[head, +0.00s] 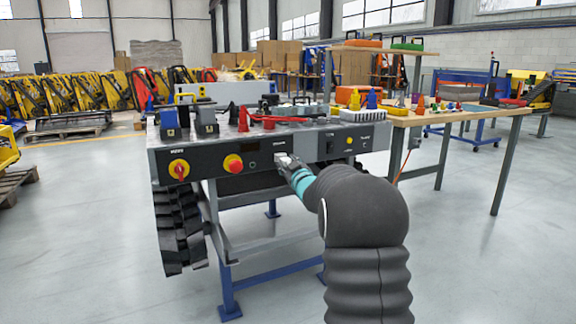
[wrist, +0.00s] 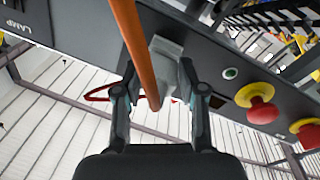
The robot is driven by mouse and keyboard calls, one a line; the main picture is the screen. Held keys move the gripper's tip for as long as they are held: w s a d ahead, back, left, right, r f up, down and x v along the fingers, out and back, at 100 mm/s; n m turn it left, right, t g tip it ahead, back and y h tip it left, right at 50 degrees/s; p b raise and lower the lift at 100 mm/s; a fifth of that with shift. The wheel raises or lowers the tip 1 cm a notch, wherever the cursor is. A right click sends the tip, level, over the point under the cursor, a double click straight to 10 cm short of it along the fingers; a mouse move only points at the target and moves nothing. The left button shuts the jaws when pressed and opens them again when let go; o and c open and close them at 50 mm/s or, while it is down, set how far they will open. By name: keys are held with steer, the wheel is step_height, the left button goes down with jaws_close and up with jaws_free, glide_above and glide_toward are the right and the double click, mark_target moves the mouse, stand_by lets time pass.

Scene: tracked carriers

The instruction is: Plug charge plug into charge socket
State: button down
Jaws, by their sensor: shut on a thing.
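The charge plug (wrist: 166,62) is a light grey block between my fingers, close against the dark control panel (wrist: 205,62). Its thick orange cable (wrist: 133,45) crosses the wrist view in front of it. My gripper (wrist: 160,85) is shut on the plug. In the head view, my gripper (head: 284,161) is at the middle of the carrier's front panel (head: 212,166), below a small label. The charge socket is not clearly visible; the plug and fingers cover that area. I cannot tell whether the plug is seated in it.
A red button (head: 233,164) and a red-yellow rotary switch (head: 179,169) are on the panel left of my gripper. A small green indicator (head: 252,164) is nearer. A wooden workbench (head: 470,114) stands right. Floor in front is clear.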

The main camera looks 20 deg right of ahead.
steer(key=shift+y+p, duration=0.3)
steer(key=shift+p, duration=0.75)
stand_by(0.6)
steer(key=shift+w, duration=0.3)
stand_by(0.4)
steer(key=c, duration=0.6)
jaws_free()
steer(key=shift+s, duration=0.1)
